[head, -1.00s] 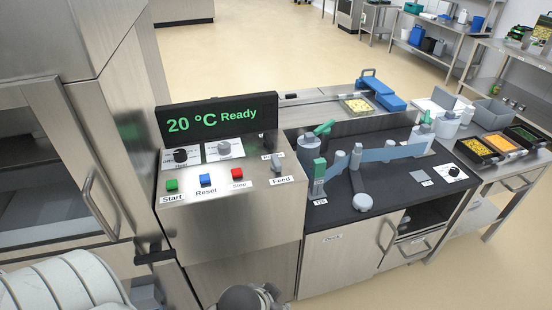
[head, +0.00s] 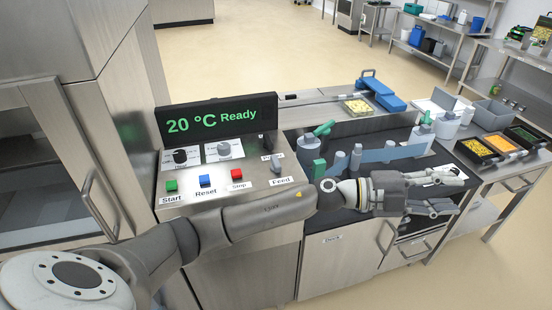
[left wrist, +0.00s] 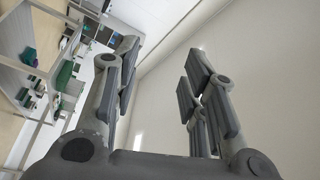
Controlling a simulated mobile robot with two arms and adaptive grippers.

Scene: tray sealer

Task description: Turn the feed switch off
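The feed switch (head: 277,164) is a small grey lever at the right end of the steel control panel (head: 185,195), just above the "Feed" label (head: 281,181). It appears to point upward; I cannot tell its on or off state from the lever alone. My left gripper (head: 450,192) is to the right of the switch, over the right end of the dark worktop and apart from the switch. Its fingers are spread with nothing between them, as the left wrist view (left wrist: 160,85) also shows. My right gripper is not in view.
The panel has a green Start button (head: 171,186), a blue Reset button (head: 205,181), a red Stop button (head: 237,175) and two knobs. A display (head: 218,121) reads "20 °C Ready". My left arm crosses in front of the panel. A blue guide (head: 400,150) stands on the worktop.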

